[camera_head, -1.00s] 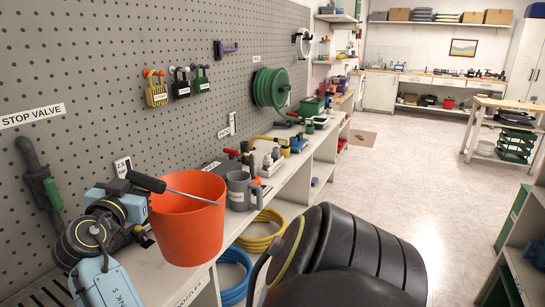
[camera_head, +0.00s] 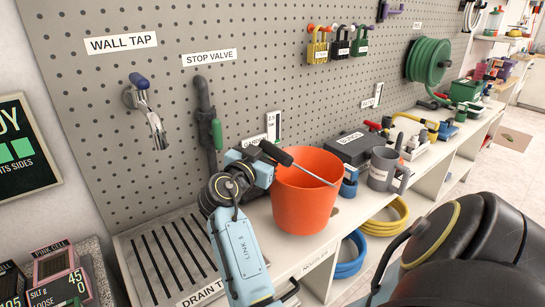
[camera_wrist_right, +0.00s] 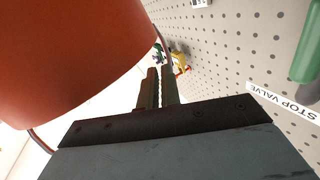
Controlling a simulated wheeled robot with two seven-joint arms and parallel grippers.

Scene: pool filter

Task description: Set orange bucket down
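The orange bucket (camera_head: 304,198) appears upright at the front of the bench top, left of a grey mug. I cannot tell whether its base touches the bench. Its wire handle, with a dark grip (camera_head: 277,153), slants across the opening and past the left rim. My right gripper (camera_head: 262,168) is close against the bucket's left side, its fingertips hidden there. In the right wrist view the bucket (camera_wrist_right: 70,60) fills the upper left, and my right gripper's two dark fingers (camera_wrist_right: 159,88) are close together beside it. What lies between them is unclear. My left gripper is not in view.
The grey mug (camera_head: 384,168) stands just right of the bucket and a dark case (camera_head: 357,146) behind it. A slotted drain tray (camera_head: 170,255) lies left. A pegboard (camera_head: 250,60) backs the bench. Blue hose (camera_head: 350,258) and yellow hose (camera_head: 388,218) coils sit below.

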